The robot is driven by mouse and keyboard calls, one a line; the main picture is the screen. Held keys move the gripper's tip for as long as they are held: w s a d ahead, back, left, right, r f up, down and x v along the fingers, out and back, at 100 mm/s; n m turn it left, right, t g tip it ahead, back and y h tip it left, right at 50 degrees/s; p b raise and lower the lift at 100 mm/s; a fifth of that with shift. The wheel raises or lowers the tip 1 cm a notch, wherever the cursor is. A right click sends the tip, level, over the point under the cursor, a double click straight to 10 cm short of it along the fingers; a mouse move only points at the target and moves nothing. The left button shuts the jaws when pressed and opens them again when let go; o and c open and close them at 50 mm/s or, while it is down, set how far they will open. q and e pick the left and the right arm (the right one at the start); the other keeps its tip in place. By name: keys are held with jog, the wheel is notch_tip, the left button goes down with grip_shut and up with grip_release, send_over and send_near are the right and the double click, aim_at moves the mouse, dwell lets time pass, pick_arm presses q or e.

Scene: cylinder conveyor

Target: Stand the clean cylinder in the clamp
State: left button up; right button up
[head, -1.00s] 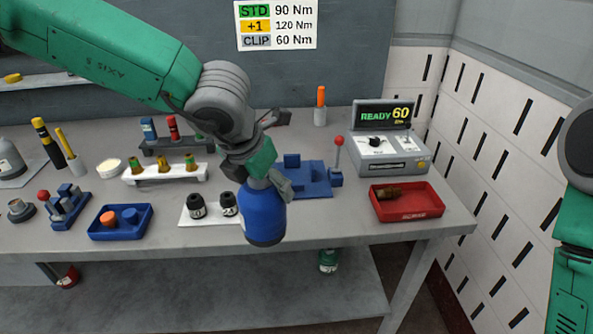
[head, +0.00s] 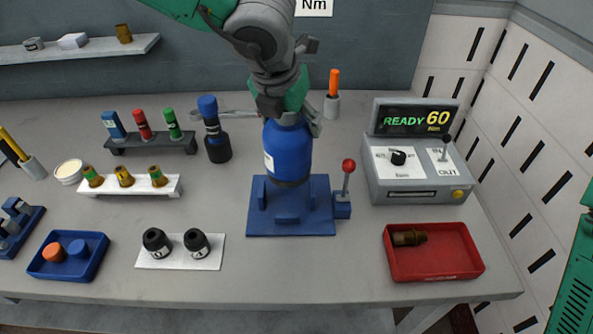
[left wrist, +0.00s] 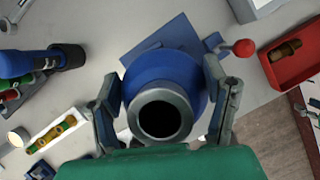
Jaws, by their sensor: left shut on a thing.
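The blue cylinder (head: 288,153) is upright, with its lower end at the blue clamp (head: 290,222) on the table. I cannot tell whether its base touches the clamp floor. My left gripper (head: 287,116) is shut on the cylinder's top from above. In the left wrist view the cylinder's open neck (left wrist: 160,115) sits between the two fingers. The clamp's lever with a red knob (head: 348,166) stands up at its right side. The clamp's blue plate shows partly behind the cylinder in the left wrist view (left wrist: 165,38). My right gripper is out of view.
A grey control box (head: 420,170) reading READY 60 and a red tray (head: 430,262) with a brown fitting stand to the right. A blue-topped dark tool (head: 214,135) stands left of the cylinder. Two black sockets (head: 176,243) lie front left. The table's front middle is clear.

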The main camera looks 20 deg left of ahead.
aim_at(276, 132)
pick_arm(q)
jog(key=f, duration=0.3)
jog(key=a+f, duration=0.1)
jog(key=f, duration=0.1)
jog(key=shift+f, duration=0.1)
jog(key=shift+f+b, duration=0.3)
jog(key=shift+f, duration=0.2)
jog(key=shift+d+f, duration=0.2)
jog(key=shift+f, duration=0.65)
jog(key=shift+d+f, duration=0.15)
jog(key=shift+f, duration=0.7)
jog(key=o, duration=1.8)
jog(key=shift+s+a+f, duration=0.1)
jog(key=shift+a+f, duration=0.05)
jog(key=shift+a, duration=0.05)
jog(key=shift+c, duration=0.2)
jog(key=shift+a, duration=0.1)
jog(key=shift+s+r, duration=0.1)
jog(key=shift+r, duration=0.3)
jog(key=v, duration=1.1)
jog(key=shift+s+r+p, duration=0.1)
jog(key=shift+r+p, duration=0.05)
jog(key=shift+p, duration=0.2)
